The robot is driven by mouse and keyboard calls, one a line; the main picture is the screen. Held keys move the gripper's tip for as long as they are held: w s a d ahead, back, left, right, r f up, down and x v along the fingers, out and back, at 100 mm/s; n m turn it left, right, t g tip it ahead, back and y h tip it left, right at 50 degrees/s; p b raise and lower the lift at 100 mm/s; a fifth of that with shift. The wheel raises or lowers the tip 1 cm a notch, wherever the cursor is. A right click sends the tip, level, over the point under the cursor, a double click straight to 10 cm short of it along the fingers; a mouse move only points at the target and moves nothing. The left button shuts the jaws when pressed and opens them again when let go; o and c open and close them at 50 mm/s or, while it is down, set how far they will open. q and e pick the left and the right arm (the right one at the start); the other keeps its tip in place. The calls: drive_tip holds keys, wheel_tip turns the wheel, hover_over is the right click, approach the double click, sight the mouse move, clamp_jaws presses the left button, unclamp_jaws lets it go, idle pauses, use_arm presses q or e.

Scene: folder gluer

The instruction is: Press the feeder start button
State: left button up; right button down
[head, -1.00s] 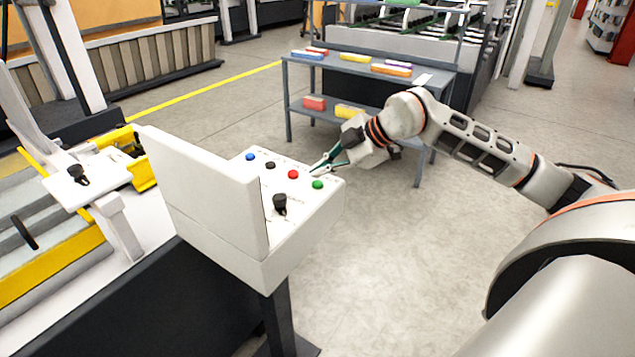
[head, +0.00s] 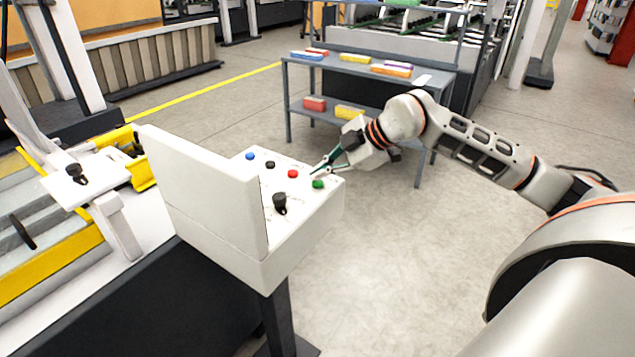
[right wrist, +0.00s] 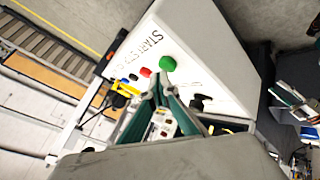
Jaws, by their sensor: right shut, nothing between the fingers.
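The white control panel (head: 300,220) carries a row of blue, black, red and green buttons and a black knob (head: 280,202). The green button (head: 318,184) is nearest the panel's right edge. In the right wrist view the green button (right wrist: 168,63) sits beside printed lettering that reads START. My right gripper (head: 315,173) is shut and empty, its dark green fingers pointing down at the panel close to the green button. In the right wrist view its fingertips (right wrist: 158,76) are just short of the button; I cannot tell whether they touch it. My left gripper is not in view.
The red button (head: 292,174) is close to the fingers on the left. The panel's upright white plate (head: 205,190) stands to the left. A grey shelf table (head: 345,68) with coloured blocks is behind the arm. The floor right of the panel is clear.

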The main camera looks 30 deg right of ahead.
sight(320, 183)
drive_tip(key=shift+f, duration=0.15)
drive_tip(key=shift+f+b, duration=0.3)
drive_tip(key=shift+b, duration=0.05)
idle(0.8)
drive_tip(key=shift+r+p, duration=0.6)
drive_tip(key=shift+r, duration=0.25)
drive_tip(key=shift+r, duration=0.1)
drive_tip(key=shift+r+p, duration=1.7)
drive_tip(key=shift+r, duration=0.8)
drive_tip(key=shift+f, duration=0.1)
